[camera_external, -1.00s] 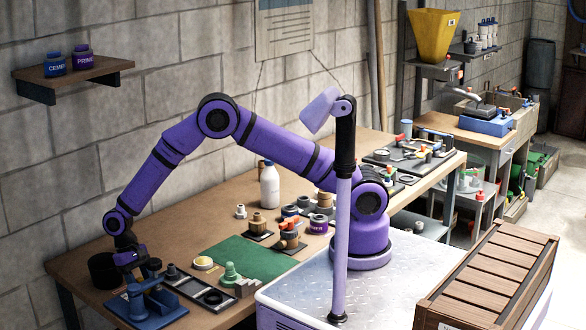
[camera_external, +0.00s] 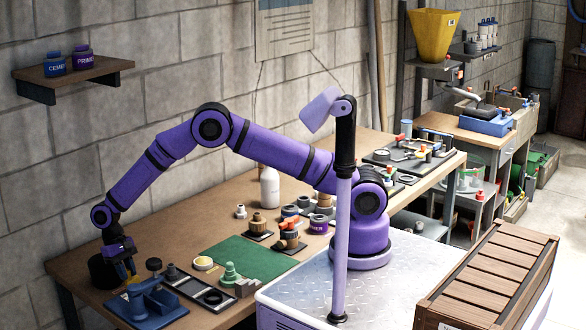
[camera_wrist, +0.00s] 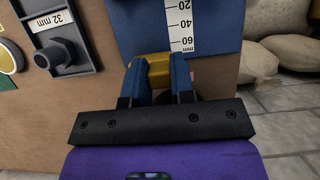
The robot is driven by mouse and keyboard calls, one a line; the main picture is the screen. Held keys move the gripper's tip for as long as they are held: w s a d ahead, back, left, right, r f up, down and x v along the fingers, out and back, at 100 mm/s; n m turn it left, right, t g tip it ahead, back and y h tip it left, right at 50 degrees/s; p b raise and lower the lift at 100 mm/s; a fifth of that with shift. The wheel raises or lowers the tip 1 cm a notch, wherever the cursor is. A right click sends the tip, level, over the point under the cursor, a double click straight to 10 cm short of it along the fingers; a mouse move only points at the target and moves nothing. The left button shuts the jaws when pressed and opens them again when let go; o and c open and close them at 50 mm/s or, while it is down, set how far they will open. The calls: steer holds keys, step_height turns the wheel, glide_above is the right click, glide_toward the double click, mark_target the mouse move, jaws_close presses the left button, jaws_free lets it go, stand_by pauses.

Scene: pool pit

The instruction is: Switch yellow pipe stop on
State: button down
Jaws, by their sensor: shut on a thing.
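My gripper (camera_external: 130,272) is at the blue fixture (camera_external: 155,305) at the near left end of the workbench. In the wrist view, the two blue fingers (camera_wrist: 164,78) are shut on a yellow block, the yellow pipe stop (camera_wrist: 148,66). The stop sits at the edge of the blue fixture (camera_wrist: 215,25), beside a white scale marked 20, 40 and 60 mm. A bit of yellow also shows by the fingers in the external view (camera_external: 131,266). The fingers hide part of the stop, and I cannot tell its exact setting.
A black round object (camera_external: 102,270) stands just behind the gripper. A dark tray (camera_external: 200,290) and a green mat (camera_external: 245,258) lie right of the fixture. In the wrist view, a black 32 mm holder (camera_wrist: 60,45) is at left. Loose fittings and a white bottle (camera_external: 269,187) stand farther along.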

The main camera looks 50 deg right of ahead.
steer(key=shift+w+r, duration=0.1)
steer(key=shift+w, duration=0.2)
steer(key=c, duration=1)
jaws_free()
steer(key=shift+o, duration=0.2)
steer(key=v, duration=1)
steer(key=shift+r, duration=0.35)
steer(key=shift+w, duration=0.1)
